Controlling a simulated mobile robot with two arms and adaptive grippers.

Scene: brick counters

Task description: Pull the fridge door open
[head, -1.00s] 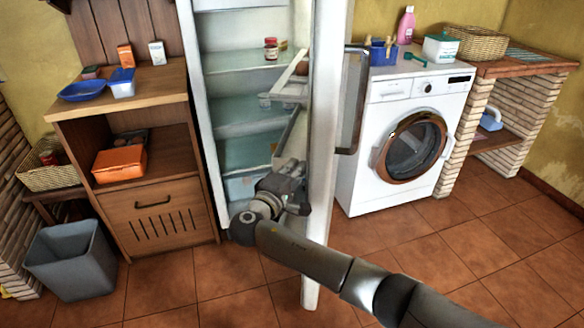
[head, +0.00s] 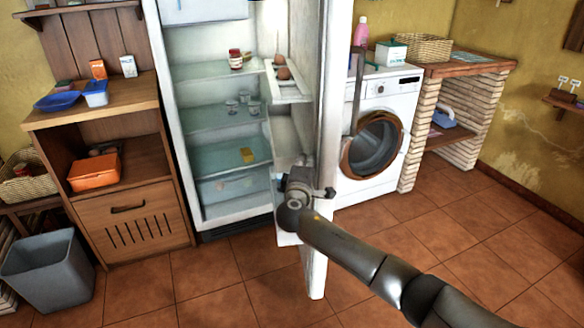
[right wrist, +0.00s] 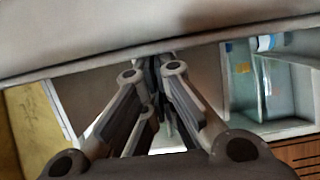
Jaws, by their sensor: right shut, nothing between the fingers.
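The fridge door (head: 333,120) stands open, seen nearly edge-on, swung toward me and to the right. Its handle (head: 357,92) is on the outer side, facing the washing machine. The fridge interior (head: 215,120) is visible with glass shelves. My right gripper (head: 316,190) is at the inner side of the door, low by the door shelves. In the right wrist view the gripper (right wrist: 152,62) has its fingers together with nothing between them, close to a pale surface across the top. Whether it touches the door is unclear. My left gripper is not in view.
A red-lidded jar (head: 235,60) stands on a fridge shelf, and eggs (head: 283,72) sit in a door shelf. A washing machine (head: 385,100) is behind the door. A wooden cabinet (head: 135,215) and a grey bin (head: 50,270) are left. The tiled floor at right is clear.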

